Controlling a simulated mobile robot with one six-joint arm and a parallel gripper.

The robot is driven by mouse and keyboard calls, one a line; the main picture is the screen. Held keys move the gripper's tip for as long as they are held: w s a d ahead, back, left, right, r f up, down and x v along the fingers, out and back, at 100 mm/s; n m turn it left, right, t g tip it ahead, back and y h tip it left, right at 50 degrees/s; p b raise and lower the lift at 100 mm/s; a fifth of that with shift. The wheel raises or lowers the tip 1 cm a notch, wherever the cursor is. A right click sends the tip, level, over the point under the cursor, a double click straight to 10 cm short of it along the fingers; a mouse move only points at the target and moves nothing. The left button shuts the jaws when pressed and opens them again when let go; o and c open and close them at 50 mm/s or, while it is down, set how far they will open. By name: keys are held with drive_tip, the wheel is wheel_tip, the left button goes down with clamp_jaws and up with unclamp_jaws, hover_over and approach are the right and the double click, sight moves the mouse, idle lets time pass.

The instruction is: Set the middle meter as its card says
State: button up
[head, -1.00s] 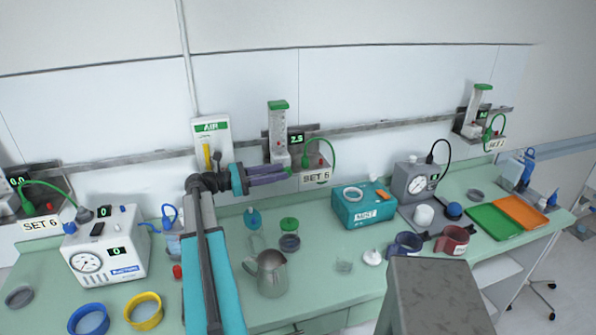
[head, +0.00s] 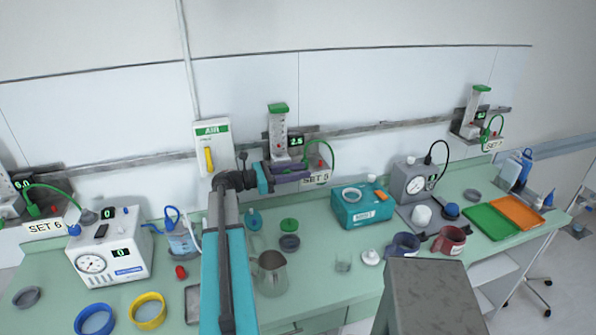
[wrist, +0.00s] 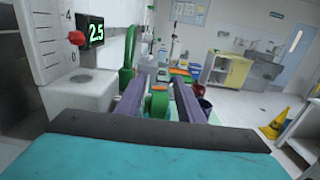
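The middle meter (head: 278,135) is a white flow tube with a green cap on the wall rail. Its display (head: 296,142) reads about 2.5, and it shows 2.5 in the wrist view (wrist: 96,31). Its card (head: 316,180) reads SET 5. My gripper (head: 306,172) is at the foot of this meter, partly covering it. In the wrist view, my gripper's two grey-purple fingers (wrist: 162,84) are apart, with a green knob (wrist: 157,104) between them. A gap shows right of the knob; contact on the left is unclear.
A left meter (head: 22,190) with a SET 6 card and a right meter (head: 478,108) share the rail. A green hose (head: 331,155) curves right beside my gripper. Below stand a metal jug (head: 270,274) and a teal box (head: 362,208).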

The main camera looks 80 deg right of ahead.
drive_tip(key=shift+f, duration=0.1)
clamp_jaws()
drive_tip(key=shift+f+b, duration=0.15)
drive_tip(key=shift+b, duration=0.35)
drive_tip(key=g+b, duration=0.1)
drive_tip(key=g+h+b, duration=0.1)
drive_tip(key=shift+w+a+r+g, duration=0.1)
drive_tip(key=shift+a+r+g, duration=0.05)
drive_tip(key=shift+r+g, duration=0.2)
